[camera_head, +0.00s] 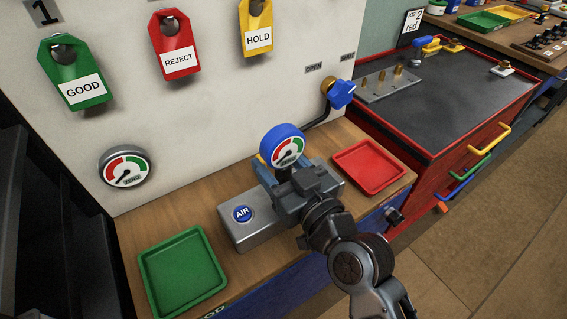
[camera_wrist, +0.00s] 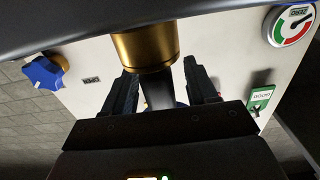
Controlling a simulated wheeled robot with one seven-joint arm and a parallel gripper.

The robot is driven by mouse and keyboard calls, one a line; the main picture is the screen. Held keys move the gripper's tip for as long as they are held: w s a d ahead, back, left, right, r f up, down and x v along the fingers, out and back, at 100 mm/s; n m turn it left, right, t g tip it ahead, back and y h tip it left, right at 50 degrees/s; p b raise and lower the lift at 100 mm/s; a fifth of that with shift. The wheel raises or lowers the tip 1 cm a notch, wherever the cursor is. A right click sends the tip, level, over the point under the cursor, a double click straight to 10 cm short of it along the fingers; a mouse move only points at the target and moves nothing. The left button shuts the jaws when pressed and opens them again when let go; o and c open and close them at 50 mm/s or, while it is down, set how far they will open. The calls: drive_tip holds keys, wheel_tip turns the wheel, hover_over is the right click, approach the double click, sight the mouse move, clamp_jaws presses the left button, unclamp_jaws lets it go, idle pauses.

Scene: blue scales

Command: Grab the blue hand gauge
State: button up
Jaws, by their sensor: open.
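The blue hand gauge (camera_head: 284,143), with a round white, green and red dial, stands above the grey AIR box (camera_head: 252,225) on the bench. My gripper (camera_head: 273,176) is at its lower part, just below the dial, and hides the base of the gauge. In the wrist view my gripper (camera_wrist: 161,72) is open, its two dark fingers apart. A brass fitting (camera_wrist: 147,45) shows close in front of them, and a dark upright part lies between them. I cannot tell whether either finger touches the gauge.
A green tray (camera_head: 183,270) lies left on the bench and a red tray (camera_head: 370,166) right. A fixed wall gauge (camera_head: 125,168), hanging tags and a blue valve knob (camera_head: 341,93) are on the white panel behind. A red-edged dark cabinet (camera_head: 440,105) stands at right.

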clamp_jaws()
idle(0.5)
